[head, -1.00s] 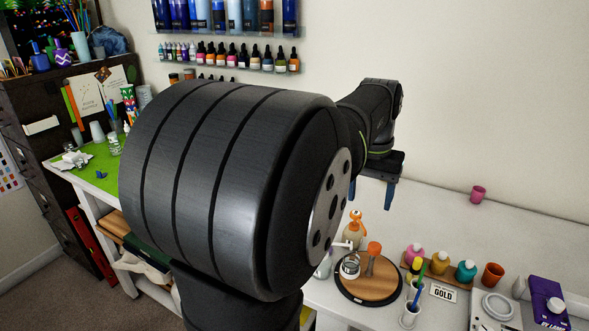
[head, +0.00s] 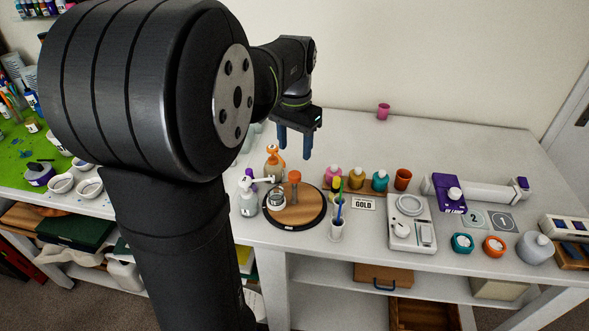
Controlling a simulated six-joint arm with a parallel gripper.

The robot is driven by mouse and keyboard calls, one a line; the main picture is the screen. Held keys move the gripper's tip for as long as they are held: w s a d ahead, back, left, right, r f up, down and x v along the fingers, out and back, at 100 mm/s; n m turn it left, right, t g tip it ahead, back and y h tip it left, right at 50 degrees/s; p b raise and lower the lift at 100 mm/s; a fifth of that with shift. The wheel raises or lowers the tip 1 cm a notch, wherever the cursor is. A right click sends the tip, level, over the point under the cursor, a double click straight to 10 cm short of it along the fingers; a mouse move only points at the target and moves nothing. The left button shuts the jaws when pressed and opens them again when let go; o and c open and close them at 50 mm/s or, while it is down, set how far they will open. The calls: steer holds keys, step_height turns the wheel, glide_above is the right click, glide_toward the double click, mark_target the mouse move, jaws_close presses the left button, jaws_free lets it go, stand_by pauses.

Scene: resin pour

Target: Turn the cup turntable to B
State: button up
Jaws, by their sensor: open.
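The cup turntable (head: 310,212) is a round wooden disc with a dark rim, near the front edge of the white table. An orange-topped post (head: 294,186) stands up from it, and a small metal-and-white cup (head: 276,200) sits on its left part. A small pale mark shows on the front rim, too small to read; I cannot make out a letter B. My gripper (head: 294,155) is open and empty, its two blue fingers pointing down. In the picture it shows above and behind the turntable, apart from it.
Pump bottles (head: 247,200) stand close at the turntable's left. A white holder with brushes (head: 337,228) stands close at its right, by the GOLD sign (head: 363,204). Coloured bottles (head: 356,178) and a scale (head: 410,220) are farther right. The table's back right is mostly clear.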

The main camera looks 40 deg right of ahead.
mark_target(295, 174)
step_height(295, 174, down, 8)
steer(key=shift+f, duration=0.1)
steer(key=shift+c, duration=0.2)
jaws_close()
